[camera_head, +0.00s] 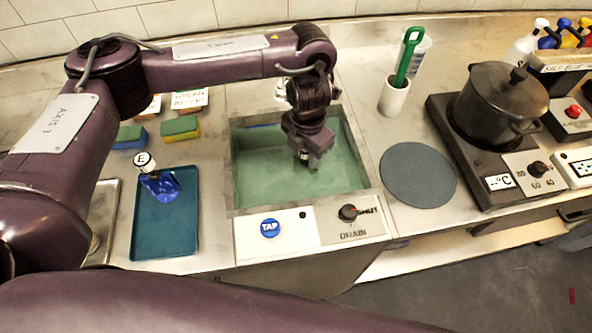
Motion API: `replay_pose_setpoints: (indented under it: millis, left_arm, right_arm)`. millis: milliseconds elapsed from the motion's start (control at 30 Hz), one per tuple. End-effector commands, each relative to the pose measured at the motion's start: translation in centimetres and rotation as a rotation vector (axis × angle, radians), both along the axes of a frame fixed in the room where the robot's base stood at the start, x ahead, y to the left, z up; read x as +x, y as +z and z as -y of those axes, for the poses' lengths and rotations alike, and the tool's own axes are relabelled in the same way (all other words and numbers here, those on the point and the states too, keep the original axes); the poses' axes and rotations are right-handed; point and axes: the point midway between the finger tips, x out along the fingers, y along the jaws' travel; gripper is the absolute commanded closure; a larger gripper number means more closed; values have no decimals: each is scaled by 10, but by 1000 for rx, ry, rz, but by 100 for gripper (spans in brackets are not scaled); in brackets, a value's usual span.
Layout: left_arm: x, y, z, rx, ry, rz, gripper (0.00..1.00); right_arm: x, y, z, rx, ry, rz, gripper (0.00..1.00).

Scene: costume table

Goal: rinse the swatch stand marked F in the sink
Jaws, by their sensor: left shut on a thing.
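My left gripper (306,157) reaches down into the sink (262,172) from above. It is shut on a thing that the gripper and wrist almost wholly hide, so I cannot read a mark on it. The sink is a square basin, greenish inside; I cannot tell how much water it holds. A blue TAP button (270,228) and a black drain knob (348,213), beside the word SHUT, are on its front panel. A swatch stand marked E (160,184), with blue cloth, is on the teal tray (165,236) left of the sink. No mark F shows. My right gripper is out of view.
Sponges (180,128) lie behind the tray. Right of the sink are a round grey mat (418,175), a white holder (394,97) with a green-handled tool (408,55), and a dark pot (498,103) on a hot plate (462,150). Bottles stand at the back right.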

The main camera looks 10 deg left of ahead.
Motion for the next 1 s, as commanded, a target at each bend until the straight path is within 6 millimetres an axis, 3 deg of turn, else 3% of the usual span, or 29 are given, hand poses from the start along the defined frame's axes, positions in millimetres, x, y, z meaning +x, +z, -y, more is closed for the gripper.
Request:
replay_pose_setpoints:
  millis: [33,1000]
  left_arm:
    - [0,10,0,-1,0,1,100]
    - [0,97,0,0,0,1,100]
  right_arm:
    - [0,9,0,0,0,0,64]
    - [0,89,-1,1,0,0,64]
